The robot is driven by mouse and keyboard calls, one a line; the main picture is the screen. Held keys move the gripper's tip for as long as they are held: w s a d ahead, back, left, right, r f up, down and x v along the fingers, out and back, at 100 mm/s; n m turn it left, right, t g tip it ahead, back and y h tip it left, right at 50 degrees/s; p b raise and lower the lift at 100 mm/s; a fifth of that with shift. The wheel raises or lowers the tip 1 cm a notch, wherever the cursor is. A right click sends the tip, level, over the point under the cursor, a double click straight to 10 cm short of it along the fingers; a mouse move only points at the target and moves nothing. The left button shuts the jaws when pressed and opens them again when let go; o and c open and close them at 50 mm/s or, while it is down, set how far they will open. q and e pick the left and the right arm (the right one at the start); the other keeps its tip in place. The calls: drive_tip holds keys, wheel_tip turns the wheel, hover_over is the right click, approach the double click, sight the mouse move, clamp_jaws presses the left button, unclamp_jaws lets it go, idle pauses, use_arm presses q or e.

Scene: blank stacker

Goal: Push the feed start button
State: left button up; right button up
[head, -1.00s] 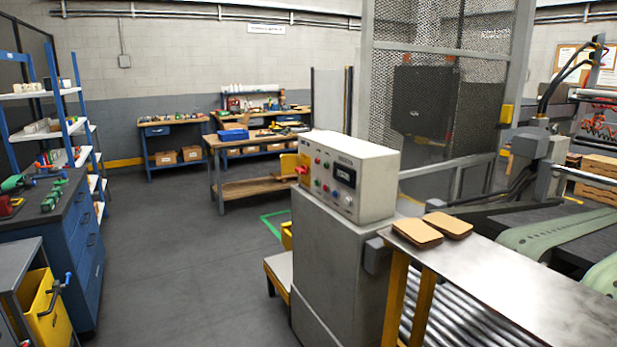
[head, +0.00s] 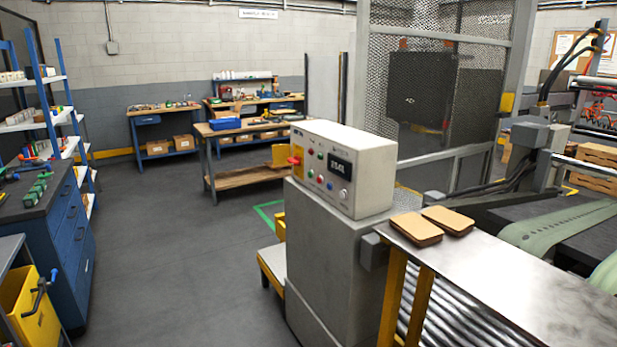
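A cream control box (head: 343,168) stands on a grey metal pedestal (head: 325,265) right of the middle in the head view. Its front panel faces left and carries a dark display (head: 340,168), a red knob or switch on a yellow plate (head: 296,156) at the left edge, and several small coloured buttons, among them red, green and blue ones. The labels are too small to read, so I cannot tell which is the feed start button. Neither of my grippers is in view.
A metal table (head: 500,265) with two brown blanks (head: 447,221) stands right of the pedestal, above rollers. A mesh guard (head: 430,100) rises behind. Blue drawers (head: 70,235) and a yellow bin (head: 32,310) are at left. The floor (head: 180,260) between is clear.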

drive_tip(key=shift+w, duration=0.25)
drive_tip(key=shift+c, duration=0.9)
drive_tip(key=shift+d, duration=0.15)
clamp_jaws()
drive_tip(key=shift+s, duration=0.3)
